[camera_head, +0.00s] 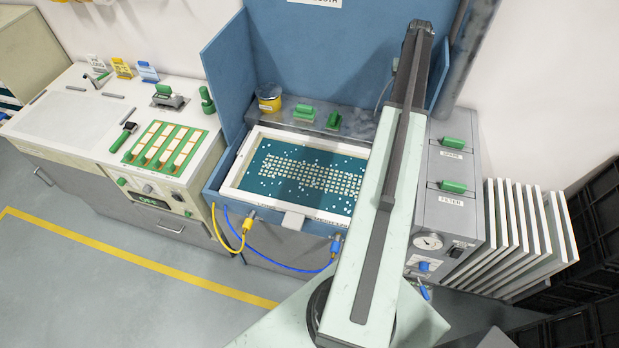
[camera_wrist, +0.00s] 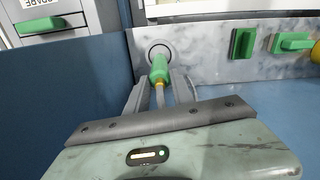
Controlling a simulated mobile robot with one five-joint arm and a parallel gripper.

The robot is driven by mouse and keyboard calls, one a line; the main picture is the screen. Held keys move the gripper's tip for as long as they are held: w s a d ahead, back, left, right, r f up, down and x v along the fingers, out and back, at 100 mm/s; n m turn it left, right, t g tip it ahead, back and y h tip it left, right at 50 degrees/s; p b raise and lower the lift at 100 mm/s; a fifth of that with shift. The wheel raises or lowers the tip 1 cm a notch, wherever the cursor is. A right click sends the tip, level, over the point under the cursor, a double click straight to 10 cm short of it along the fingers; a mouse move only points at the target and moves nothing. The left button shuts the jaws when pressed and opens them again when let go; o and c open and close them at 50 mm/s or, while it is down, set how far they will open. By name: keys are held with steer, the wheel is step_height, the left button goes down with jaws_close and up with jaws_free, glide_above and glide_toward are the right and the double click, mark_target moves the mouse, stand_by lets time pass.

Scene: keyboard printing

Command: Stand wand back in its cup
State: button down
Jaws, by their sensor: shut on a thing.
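The wand (camera_wrist: 159,69) shows in the wrist view as a green grip with a yellow collar and a thin pale shaft running toward me. My gripper (camera_wrist: 162,88) is shut on it, with a grey finger on each side. A round dark-rimmed ring (camera_wrist: 151,46), which looks like the cup, is set in the grey metal ledge (camera_wrist: 205,55) just beyond the wand's green end. The wand overlaps part of the ring; I cannot tell whether it is inside it. In the head view my arm covers this spot, and the gripper and wand are hidden.
Two green-handled blocks (camera_head: 304,113) (camera_head: 334,121) and a yellow-labelled pot (camera_head: 269,98) stand on the ledge. A white-framed screen (camera_head: 235,178) lies before it. Blue panels (camera_head: 228,70) wall the booth. A grey cabinet (camera_head: 440,205) stands at the right.

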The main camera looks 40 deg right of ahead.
steer(key=shift+f+b, duration=1.2)
steer(key=shift+f, duration=0.1)
steer(key=c, duration=1)
jaws_free()
steer(key=shift+r, duration=0.1)
steer(key=shift+r, duration=0.1)
step_height(320, 180, up, 14)
steer(key=p, duration=1.4)
steer(key=shift+f, duration=0.2)
